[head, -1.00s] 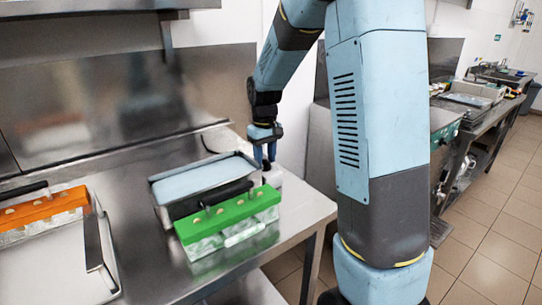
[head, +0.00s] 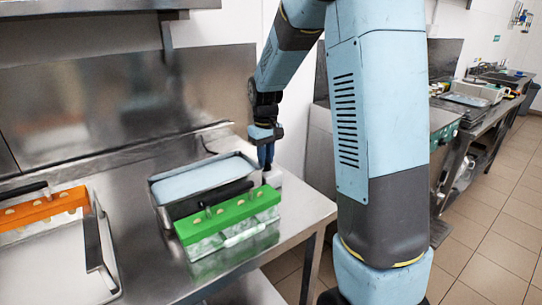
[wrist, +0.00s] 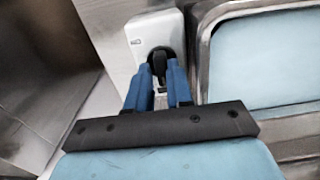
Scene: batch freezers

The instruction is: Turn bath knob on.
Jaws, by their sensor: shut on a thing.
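The bath (head: 152,196) is a metal tank of pale blue liquid on the steel counter. Its metal rim (wrist: 203,60) is at the right of the wrist view. A white control box (wrist: 150,30) stands beside the tank; part of it shows in the head view (head: 274,175). The black knob (wrist: 160,58) is on the box's top. My gripper (wrist: 161,78) has its blue fingers on either side of the knob and is shut on it. In the head view my gripper (head: 265,160) points down at the box and hides the knob.
A green mold holder (head: 228,213) stands directly in front of the bath. An orange holder (head: 42,208) and a metal tray (head: 55,265) lie at the left. The counter between tray and bath is clear. A wall (head: 294,130) is close behind my gripper.

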